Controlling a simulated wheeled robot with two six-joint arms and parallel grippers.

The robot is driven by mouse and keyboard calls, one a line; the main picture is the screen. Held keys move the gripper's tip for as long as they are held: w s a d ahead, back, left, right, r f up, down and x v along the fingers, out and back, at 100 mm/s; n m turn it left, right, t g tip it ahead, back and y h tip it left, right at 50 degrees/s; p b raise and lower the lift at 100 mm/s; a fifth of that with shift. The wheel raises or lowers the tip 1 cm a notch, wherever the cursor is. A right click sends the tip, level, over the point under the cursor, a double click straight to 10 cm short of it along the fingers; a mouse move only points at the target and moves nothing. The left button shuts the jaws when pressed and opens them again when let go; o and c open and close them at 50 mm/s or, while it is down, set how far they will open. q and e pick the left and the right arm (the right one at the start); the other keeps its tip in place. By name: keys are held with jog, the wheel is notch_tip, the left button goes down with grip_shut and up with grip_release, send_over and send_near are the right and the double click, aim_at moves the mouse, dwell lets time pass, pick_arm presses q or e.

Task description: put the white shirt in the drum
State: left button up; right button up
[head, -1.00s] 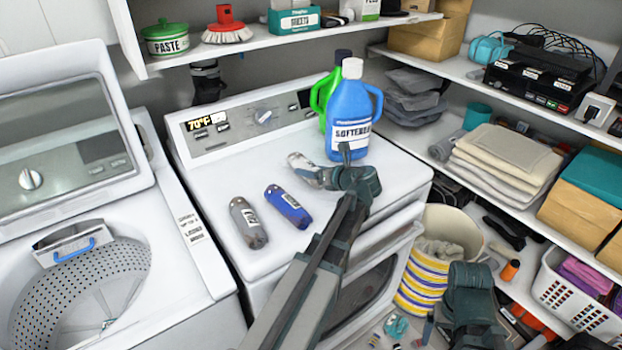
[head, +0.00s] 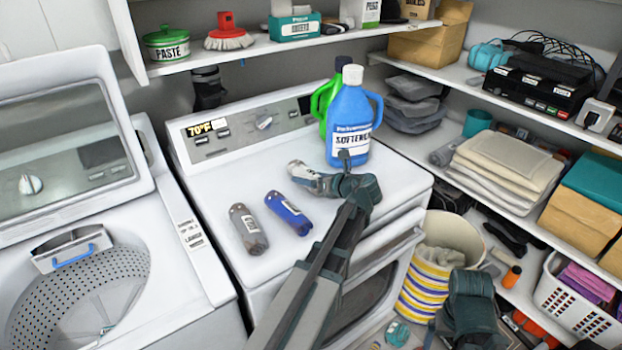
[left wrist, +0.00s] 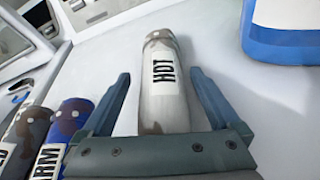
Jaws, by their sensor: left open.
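A white, worn-looking rolled bundle labelled HOT, seemingly the white shirt (head: 300,170), lies on the dryer top. It also shows in the left wrist view (left wrist: 165,85). My left gripper (head: 326,172) is open, with one finger on each side of the bundle; in the left wrist view its fingers (left wrist: 160,76) stand apart from the bundle, with gaps on both sides. The gripper's body hides the bundle's near end. The open washer drum (head: 85,285) is at the lower left. Part of my right arm shows at the lower right, but its gripper does not.
A grey roll (head: 248,229) and a blue roll (head: 288,213) lie left of my left gripper. A blue softener jug (head: 351,110) stands just behind it, with a green jug beside. The raised washer lid (head: 60,140) stands behind the drum. A shelf (head: 270,50) overhangs the back.

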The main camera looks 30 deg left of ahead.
pick_arm(q)
jog(key=shift+d+r, duration=0.25)
jog(key=shift+r, duration=0.05)
jog(key=p+v, duration=0.4)
jog(key=v, duration=0.7)
jog(key=shift+s+d+p, duration=0.1)
jog(key=shift+d+p, duration=0.15)
jog(key=shift+p, duration=0.05)
